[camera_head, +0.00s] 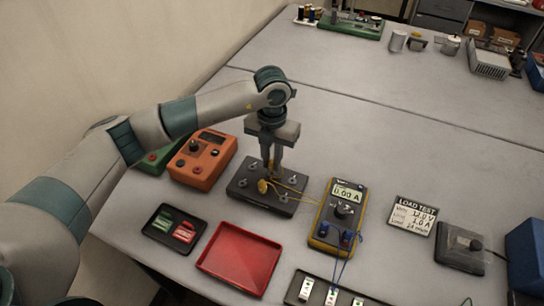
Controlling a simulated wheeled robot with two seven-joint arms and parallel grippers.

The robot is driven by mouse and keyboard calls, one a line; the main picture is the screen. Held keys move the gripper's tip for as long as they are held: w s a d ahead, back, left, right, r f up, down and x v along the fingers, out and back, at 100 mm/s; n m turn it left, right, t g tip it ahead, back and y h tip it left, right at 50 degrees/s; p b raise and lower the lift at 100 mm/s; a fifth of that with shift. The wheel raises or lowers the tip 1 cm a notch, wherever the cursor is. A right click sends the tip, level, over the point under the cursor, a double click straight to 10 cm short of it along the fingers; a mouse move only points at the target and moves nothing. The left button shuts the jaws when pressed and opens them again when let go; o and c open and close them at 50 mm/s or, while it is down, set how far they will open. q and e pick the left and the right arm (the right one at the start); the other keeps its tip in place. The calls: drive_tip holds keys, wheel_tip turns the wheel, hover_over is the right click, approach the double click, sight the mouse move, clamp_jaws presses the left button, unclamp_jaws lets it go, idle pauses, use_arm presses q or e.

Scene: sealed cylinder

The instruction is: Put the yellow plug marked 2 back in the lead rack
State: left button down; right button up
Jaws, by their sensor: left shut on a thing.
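My left gripper (272,166) points straight down over a dark block with several metal posts (275,207), which looks like the lead rack. It is shut on a small yellow plug (271,168), mostly hidden between the fingers. Its mark cannot be read. A second yellow plug (262,187) shows lower, at the middle of the block. Thin yellow leads run from the plugs to the right, towards the yellow meter (338,222). I cannot tell whether the held plug touches the block. My right gripper is not in view.
An orange box (203,170) stands left of the block. A black tray with green and red pieces (157,231) and an empty red tray (240,258) lie in front. A load test card (412,216) and a dark grey box (460,250) are at right.

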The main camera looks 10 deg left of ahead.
use_arm(q)
drive_tip(key=shift+f, duration=0.35)
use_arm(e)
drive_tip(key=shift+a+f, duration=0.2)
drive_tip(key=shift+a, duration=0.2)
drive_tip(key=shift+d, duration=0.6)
use_arm(q)
drive_tip(key=shift+b, duration=0.4)
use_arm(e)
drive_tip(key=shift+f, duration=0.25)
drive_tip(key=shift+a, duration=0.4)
use_arm(q)
drive_tip(key=shift+b, duration=0.3)
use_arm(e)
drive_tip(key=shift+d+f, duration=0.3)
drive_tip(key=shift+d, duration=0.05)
use_arm(q)
drive_tip(key=shift+b, duration=0.3)
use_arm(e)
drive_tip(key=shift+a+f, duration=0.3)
use_arm(q)
drive_tip(key=shift+f+b, duration=0.3)
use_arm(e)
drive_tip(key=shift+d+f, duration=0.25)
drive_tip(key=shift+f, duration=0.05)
use_arm(q)
drive_tip(key=c, duration=1.6)
unclamp_jaws()
drive_tip(key=shift+o, duration=0.2)
